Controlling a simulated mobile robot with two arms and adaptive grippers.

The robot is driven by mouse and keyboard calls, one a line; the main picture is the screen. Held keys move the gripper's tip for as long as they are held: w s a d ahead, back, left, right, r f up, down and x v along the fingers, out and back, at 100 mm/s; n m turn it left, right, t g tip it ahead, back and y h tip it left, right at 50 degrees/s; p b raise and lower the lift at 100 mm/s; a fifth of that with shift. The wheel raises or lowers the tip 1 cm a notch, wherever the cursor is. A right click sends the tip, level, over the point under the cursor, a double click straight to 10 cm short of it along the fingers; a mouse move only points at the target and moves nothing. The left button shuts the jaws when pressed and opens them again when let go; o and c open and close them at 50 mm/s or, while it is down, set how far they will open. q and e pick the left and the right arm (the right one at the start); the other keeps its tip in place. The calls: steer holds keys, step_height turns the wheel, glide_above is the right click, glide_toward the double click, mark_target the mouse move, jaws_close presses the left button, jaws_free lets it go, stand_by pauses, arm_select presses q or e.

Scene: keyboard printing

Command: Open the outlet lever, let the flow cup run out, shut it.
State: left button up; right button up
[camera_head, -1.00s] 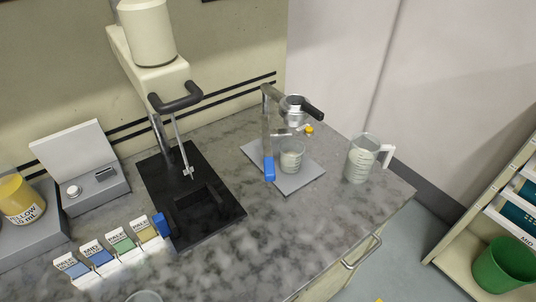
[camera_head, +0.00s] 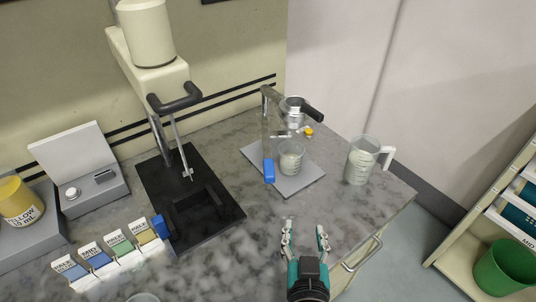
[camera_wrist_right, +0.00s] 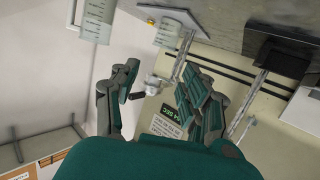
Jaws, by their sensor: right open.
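The metal flow cup (camera_head: 293,108) hangs on a metal stand (camera_head: 266,120) at the back right of the counter. A small yellow piece (camera_head: 309,132), seemingly the outlet lever, shows just below the cup. A clear glass beaker (camera_head: 290,158) stands under the cup on the grey base plate (camera_head: 300,182). Whether liquid is flowing is too small to tell. My right gripper (camera_head: 304,228) is open and empty, in front of the stand and well apart from it. In the right wrist view the cup (camera_wrist_right: 153,86) shows between the open fingers. My left gripper is out of view.
A measuring jug (camera_head: 360,162) stands right of the plate near the counter edge. A blue piece (camera_head: 269,171) is at the plate's left edge. A black-based press (camera_head: 190,200) and several labelled boxes (camera_head: 112,247) are to the left.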

steer(key=a+r+n+t+y, duration=0.1)
steer(key=a+r+t+y, duration=0.15)
steer(key=a+r, duration=0.35)
steer(key=p, duration=0.4)
glide_toward(268, 158)
steer(key=shift+h, duration=0.25)
steer(key=w, duration=0.3)
steer(key=w+p, duration=0.1)
steer(key=w, duration=0.2)
steer(key=w+a+p, duration=0.1)
steer(key=w, duration=0.3)
steer(key=shift+f, duration=0.2)
steer(key=shift+w+p, duration=0.3)
steer(key=shift+w, duration=0.35)
steer(key=shift+c, duration=0.4)
jaws_close()
